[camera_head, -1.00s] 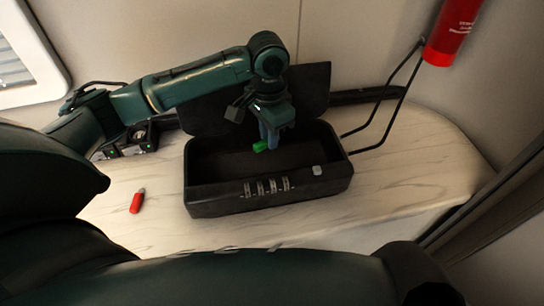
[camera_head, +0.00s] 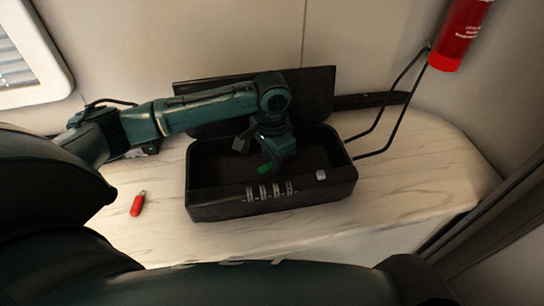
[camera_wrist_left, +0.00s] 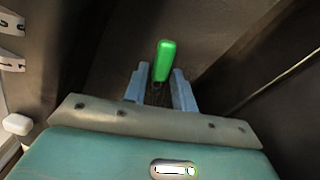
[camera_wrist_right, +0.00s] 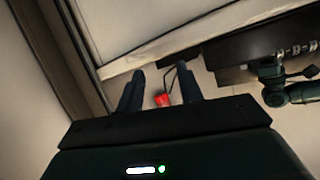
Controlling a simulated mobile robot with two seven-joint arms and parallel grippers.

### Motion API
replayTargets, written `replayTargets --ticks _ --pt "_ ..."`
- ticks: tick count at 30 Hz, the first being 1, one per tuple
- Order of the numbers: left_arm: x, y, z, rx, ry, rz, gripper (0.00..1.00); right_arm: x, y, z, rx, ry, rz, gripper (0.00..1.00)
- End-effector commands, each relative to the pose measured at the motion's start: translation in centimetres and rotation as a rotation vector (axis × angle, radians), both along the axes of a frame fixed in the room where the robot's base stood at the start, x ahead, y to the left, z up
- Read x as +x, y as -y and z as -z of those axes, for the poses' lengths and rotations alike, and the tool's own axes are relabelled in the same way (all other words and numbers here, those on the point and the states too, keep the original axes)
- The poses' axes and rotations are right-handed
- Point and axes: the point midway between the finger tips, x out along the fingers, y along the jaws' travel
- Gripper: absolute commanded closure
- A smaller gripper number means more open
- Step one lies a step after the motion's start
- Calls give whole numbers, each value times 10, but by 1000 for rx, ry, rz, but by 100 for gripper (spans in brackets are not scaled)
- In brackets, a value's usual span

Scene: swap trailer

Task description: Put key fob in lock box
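A green key fob (camera_head: 264,168) is inside the black lock box (camera_head: 205,211), low near its floor. The box's lid stands open behind it. My left gripper (camera_head: 272,168) reaches down into the box over the fob. In the left wrist view its fingers (camera_wrist_left: 160,80) are parted, and the green fob (camera_wrist_left: 164,60) lies just beyond and between the tips, with a gap on each side. Whether the fob touches the floor is hard to tell. My right gripper (camera_wrist_right: 160,77) is open and empty, away from the box.
A small red item (camera_head: 138,204) lies on the pale counter (camera_head: 420,180), left of the box. A red extinguisher (camera_head: 461,35) hangs at the upper right with a black wire bracket (camera_head: 385,115). The counter right of the box is clear.

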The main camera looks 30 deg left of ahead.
Motion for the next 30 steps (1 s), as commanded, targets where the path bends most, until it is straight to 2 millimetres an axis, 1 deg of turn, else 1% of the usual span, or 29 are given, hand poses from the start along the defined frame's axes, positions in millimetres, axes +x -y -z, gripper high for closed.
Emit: replayTargets --ticks 1,4,10,13,17,19,24,30 --pt "0 0 0 0 0 0 69 0 0 1 0 -1 -1 64" --pt "0 0 0 0 0 0 61 2 -1 0 0 2 -2 64" --pt "0 0 0 1 1 0 61 5 -1 -1 0 10 -3 64" --pt "0 0 -3 1 2 1 61 5 -1 1 0 12 -3 64" --pt "1 0 -22 0 2 0 61 4 -1 -5 1 10 -3 64" --pt "1 0 -36 -1 4 0 61 4 -2 -7 3 2 -4 64" --pt "1 0 -75 -1 3 1 61 1 -5 0 1 -39 -13 64" --pt "1 0 -109 -1 3 0 61 4 -9 2 7 -56 -21 64"
